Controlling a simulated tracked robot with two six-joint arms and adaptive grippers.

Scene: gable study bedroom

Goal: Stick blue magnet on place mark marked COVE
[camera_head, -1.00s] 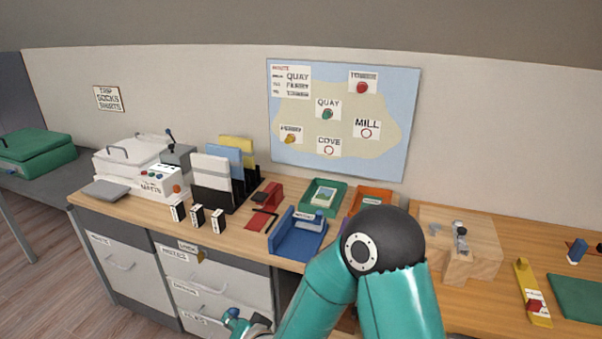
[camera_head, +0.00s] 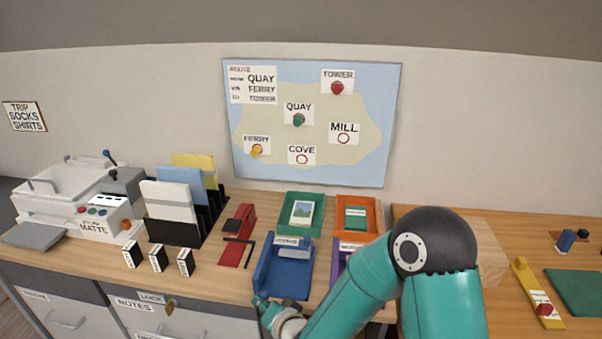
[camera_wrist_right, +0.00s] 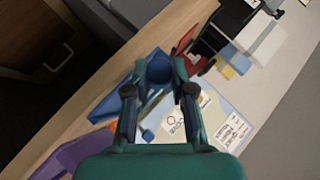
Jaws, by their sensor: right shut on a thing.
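The blue magnet (camera_wrist_right: 159,69) is round and sits between the fingertips of my right gripper (camera_wrist_right: 160,88) in the right wrist view. In the head view my right gripper (camera_head: 268,310) is low, in front of the blue tray, with a small blue piece of the magnet (camera_head: 258,300) showing at its tip. My left gripper is out of view.
Below the map stand a blue tray (camera_head: 290,286), a green tray (camera_head: 319,202), an orange tray (camera_head: 374,207) and a red stapler-like object (camera_head: 238,222).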

